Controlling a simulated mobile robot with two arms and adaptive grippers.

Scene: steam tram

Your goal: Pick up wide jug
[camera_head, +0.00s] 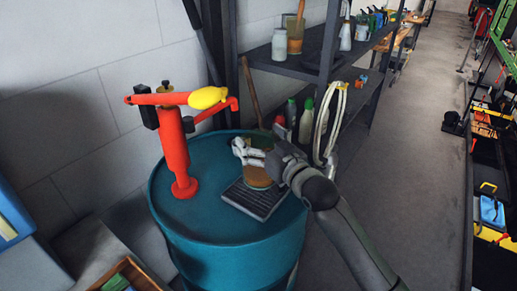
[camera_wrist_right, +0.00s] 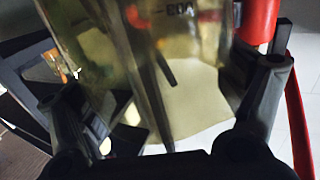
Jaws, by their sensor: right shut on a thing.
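The wide jug (camera_head: 257,178) is a see-through vessel with a brownish tint, upright over a dark ribbed tray (camera_head: 262,205) on top of a blue drum (camera_head: 190,225). I cannot tell whether its base touches the tray. My right gripper (camera_head: 250,152) reaches in from the right and is shut on the upper part of the jug. In the right wrist view the clear jug wall (camera_wrist_right: 170,45), with dark markings, fills the space between the two black fingers (camera_wrist_right: 168,95). My left gripper is not in view.
A red hand pump (camera_head: 175,150) with a yellow grip stands on the drum left of the jug. Behind is a dark shelf (camera_head: 300,68) with bottles and jars. A pale hoop (camera_head: 334,125) hangs at its side. A grey aisle (camera_head: 430,170) is free at the right.

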